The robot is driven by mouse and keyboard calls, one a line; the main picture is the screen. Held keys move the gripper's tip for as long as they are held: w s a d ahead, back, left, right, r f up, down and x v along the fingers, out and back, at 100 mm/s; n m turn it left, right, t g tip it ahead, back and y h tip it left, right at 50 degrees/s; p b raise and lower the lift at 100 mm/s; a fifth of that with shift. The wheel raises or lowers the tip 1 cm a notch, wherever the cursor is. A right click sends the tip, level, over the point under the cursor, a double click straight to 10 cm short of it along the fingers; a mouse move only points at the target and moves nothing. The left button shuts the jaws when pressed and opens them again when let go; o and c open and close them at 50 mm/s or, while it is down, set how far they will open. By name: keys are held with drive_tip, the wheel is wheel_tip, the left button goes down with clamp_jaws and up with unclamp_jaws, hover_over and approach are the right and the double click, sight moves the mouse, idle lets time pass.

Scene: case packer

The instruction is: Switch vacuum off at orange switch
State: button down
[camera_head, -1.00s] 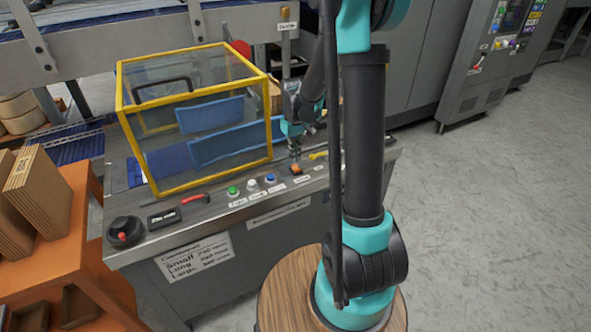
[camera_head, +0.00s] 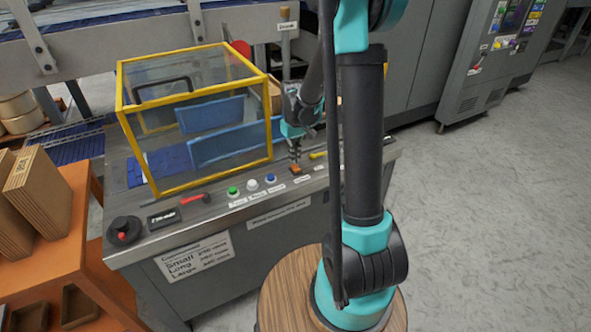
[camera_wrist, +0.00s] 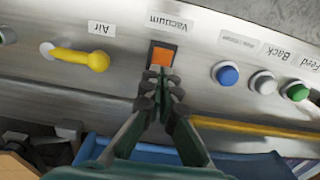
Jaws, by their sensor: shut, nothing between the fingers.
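The orange switch (camera_wrist: 161,57) sits in a dark frame on the metal panel, under a label reading Vacuum. It also shows in the head view (camera_head: 296,169), small and partly covered. My gripper (camera_wrist: 159,72) is shut and empty, with its fingertips right at the switch's edge nearest the gripper. I cannot tell whether they touch it. In the head view my gripper (camera_head: 295,160) points down over the switch. Which way the switch is tipped is too small to tell.
A yellow lever (camera_wrist: 85,58) labelled Air is left of the switch in the wrist view. Blue (camera_wrist: 228,75), white (camera_wrist: 263,82) and green (camera_wrist: 297,91) buttons are on the right. The yellow-framed clear guard (camera_head: 268,110) stands close behind the panel.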

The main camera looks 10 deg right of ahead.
sight(295, 168)
drive_tip(key=shift+f, duration=0.9)
idle(0.4)
drive_tip(key=shift+r, duration=3.5)
drive_tip(key=shift+s, duration=0.2)
drive_tip(key=s+d+f+m+t, duration=0.1)
drive_tip(key=s+d+t, duration=0.1)
drive_tip(key=s, duration=0.9)
drive_tip(key=s+d+f+m+t, duration=0.1)
drive_tip(key=s+d+m+t, duration=0.1)
drive_tip(key=s, duration=0.8)
drive_tip(key=shift+s+f+m, duration=0.3)
drive_tip(key=shift+s+f, duration=0.05)
